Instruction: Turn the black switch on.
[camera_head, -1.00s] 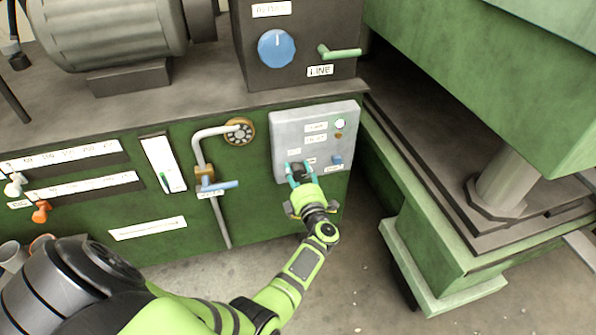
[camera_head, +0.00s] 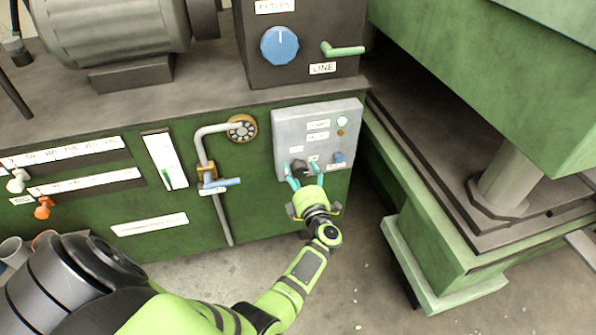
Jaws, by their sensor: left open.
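The black switch (camera_head: 300,166) is a dark knob low on the left half of the grey control panel (camera_head: 290,126), which is fixed to the green machine front. My left gripper (camera_head: 304,171) is just in front of and below the knob, with its teal fingertips spread on either side of it. It is open. The fingers partly cover the knob's surroundings, and I cannot tell whether they touch it or which way it is set. My right gripper is not in view.
The panel also has a blue knob (camera_head: 338,157), a white-green lamp (camera_head: 342,121) and small labels. To the left are a blue-handled valve (camera_head: 220,183) and its pipe. A green press (camera_head: 450,220) stands close on the right. The floor in front is clear.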

